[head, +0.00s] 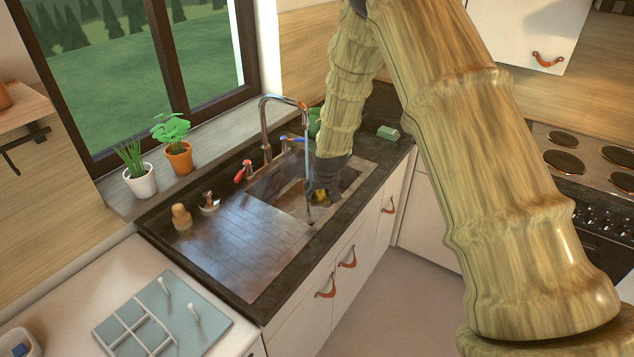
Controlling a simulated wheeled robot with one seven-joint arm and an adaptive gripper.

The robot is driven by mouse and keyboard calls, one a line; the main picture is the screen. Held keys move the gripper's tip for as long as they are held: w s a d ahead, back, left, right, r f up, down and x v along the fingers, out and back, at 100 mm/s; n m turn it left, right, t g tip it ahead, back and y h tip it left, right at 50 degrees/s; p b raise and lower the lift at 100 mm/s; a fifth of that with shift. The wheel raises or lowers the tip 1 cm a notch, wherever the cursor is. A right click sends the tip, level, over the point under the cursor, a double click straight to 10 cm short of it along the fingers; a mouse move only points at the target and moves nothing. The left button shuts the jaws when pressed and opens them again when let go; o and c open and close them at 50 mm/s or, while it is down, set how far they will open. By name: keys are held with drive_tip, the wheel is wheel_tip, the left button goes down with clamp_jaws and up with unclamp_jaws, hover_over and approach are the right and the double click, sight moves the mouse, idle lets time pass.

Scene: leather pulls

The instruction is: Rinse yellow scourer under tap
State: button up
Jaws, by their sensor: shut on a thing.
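The yellow scourer (320,197) shows as a small yellow patch at the tip of my gripper (322,191), low over the sink basin (276,188). My gripper is shut on it, and its dark fingers hide most of it. The chrome tap (264,125) arches over the basin from the back edge. A thin stream of water (308,150) falls from its spout, just left of my gripper and close to the scourer. I cannot tell whether the stream touches the scourer. A red tap handle (245,171) and a blue one (285,138) stand behind the basin.
A green block (388,132) lies on the dark counter right of the sink. A wooden item (181,217) stands left of the drainer (235,235). Potted plants (140,180) line the sill. A blue-grey divided tray (190,318) lies at front left. My arm hides the middle right.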

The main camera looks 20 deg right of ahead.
drive_tip(key=shift+w+a, duration=0.15)
drive_tip(key=shift+w, duration=0.5)
drive_tip(key=w+d+f+b, duration=0.1)
drive_tip(key=w+b, duration=0.3)
drive_tip(key=w, duration=0.9)
drive_tip(key=shift+w+d+f, duration=0.15)
drive_tip(key=shift+w+f, duration=0.1)
drive_tip(key=shift+f, duration=0.25)
drive_tip(key=shift+d, duration=0.2)
drive_tip(key=shift+s+d, duration=0.15)
drive_tip(key=shift+d, duration=0.15)
drive_tip(key=s, duration=0.7)
drive_tip(key=shift+s+a+p, duration=0.15)
drive_tip(key=shift+a+p, duration=0.2)
drive_tip(key=shift+p, duration=0.05)
